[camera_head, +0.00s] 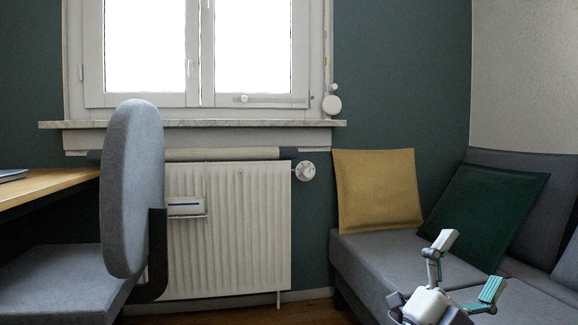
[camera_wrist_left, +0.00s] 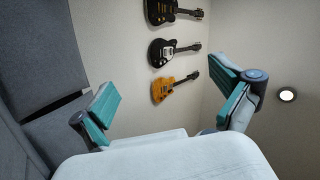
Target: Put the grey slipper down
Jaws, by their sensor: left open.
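No grey slipper shows in either view. My left gripper (camera_head: 467,266) is at the lower right of the head view, in front of the grey sofa (camera_head: 375,262). Its two fingers are spread apart. In the left wrist view my left gripper (camera_wrist_left: 168,100) shows its teal finger pads wide apart, with nothing between them. My right gripper is in neither view.
A yellow cushion (camera_head: 377,190) and a dark green cushion (camera_head: 484,214) rest on the sofa. A grey chair (camera_head: 133,190) stands by a wooden desk (camera_head: 45,186) at the left. A white radiator (camera_head: 240,225) is under the window. Guitars (camera_wrist_left: 175,52) hang on the wall.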

